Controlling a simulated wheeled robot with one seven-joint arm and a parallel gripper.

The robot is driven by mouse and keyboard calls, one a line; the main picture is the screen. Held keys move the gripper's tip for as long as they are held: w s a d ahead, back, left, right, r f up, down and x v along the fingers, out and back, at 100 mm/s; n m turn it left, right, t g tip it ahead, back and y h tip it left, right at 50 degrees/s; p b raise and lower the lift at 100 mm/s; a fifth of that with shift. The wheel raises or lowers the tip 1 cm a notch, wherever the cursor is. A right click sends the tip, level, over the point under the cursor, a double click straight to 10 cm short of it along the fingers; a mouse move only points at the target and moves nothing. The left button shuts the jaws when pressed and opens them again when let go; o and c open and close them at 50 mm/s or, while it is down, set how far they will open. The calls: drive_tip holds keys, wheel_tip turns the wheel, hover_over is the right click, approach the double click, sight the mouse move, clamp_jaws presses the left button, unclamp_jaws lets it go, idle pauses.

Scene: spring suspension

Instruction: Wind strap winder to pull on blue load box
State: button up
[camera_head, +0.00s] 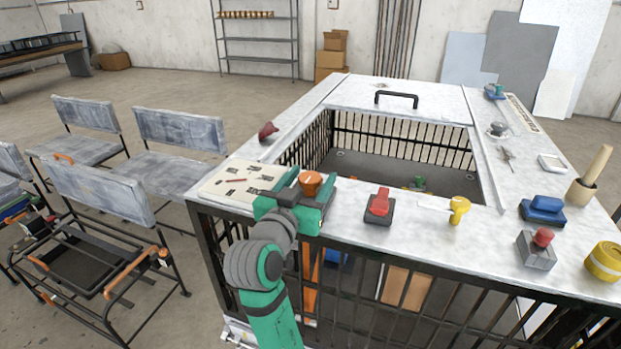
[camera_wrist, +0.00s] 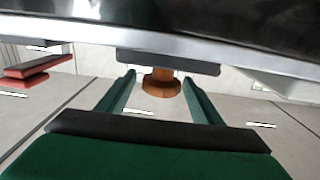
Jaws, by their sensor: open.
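An orange-brown round knob (camera_head: 310,182), which looks like the strap winder, stands on the near counter edge. In the wrist view the knob (camera_wrist: 161,84) sits between the two green fingers, with a gap on each side. My gripper (camera_head: 304,199) is open around it and partly hides its base. Which thing is the blue load box I cannot tell for sure: a blue item (camera_head: 336,257) shows partly through the bars under the counter, and a blue block (camera_head: 545,204) sits on the counter at the right.
A red switch on a dark base (camera_head: 378,206) and a yellow knob (camera_head: 459,207) stand right of my gripper. A pale panel (camera_head: 240,184) lies left of it. A barred opening (camera_head: 400,165) is in the counter's middle. Grey chairs (camera_head: 180,130) stand at left.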

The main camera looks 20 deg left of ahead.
drive_tip(key=shift+w+a, duration=0.1)
drive_tip(key=shift+a, duration=0.1)
drive_tip(key=shift+w+d, duration=0.1)
drive_tip(key=c, duration=1.1)
drive_tip(key=shift+o, duration=0.2)
drive_tip(key=shift+a, duration=0.4)
drive_tip(key=shift+d, duration=0.35)
drive_tip(key=shift+a+m+h, duration=0.15)
drive_tip(key=shift+m+h, duration=0.45)
drive_tip(key=shift+h, duration=0.4)
drive_tip(key=m+h, duration=0.1)
drive_tip(key=h, duration=0.1)
drive_tip(key=m+g+h, duration=0.1)
drive_tip(key=m+h, duration=0.1)
drive_tip(key=shift+g+h, duration=0.3)
drive_tip(key=shift+h, duration=0.1)
drive_tip(key=m+g+h, duration=0.4)
drive_tip(key=m+h, duration=0.1)
drive_tip(key=h, duration=0.1)
drive_tip(key=shift+g, duration=0.4)
drive_tip(key=shift+r+m+g+h, duration=0.1)
drive_tip(key=shift+m+g+h, duration=0.2)
drive_tip(key=shift+m+h, duration=0.1)
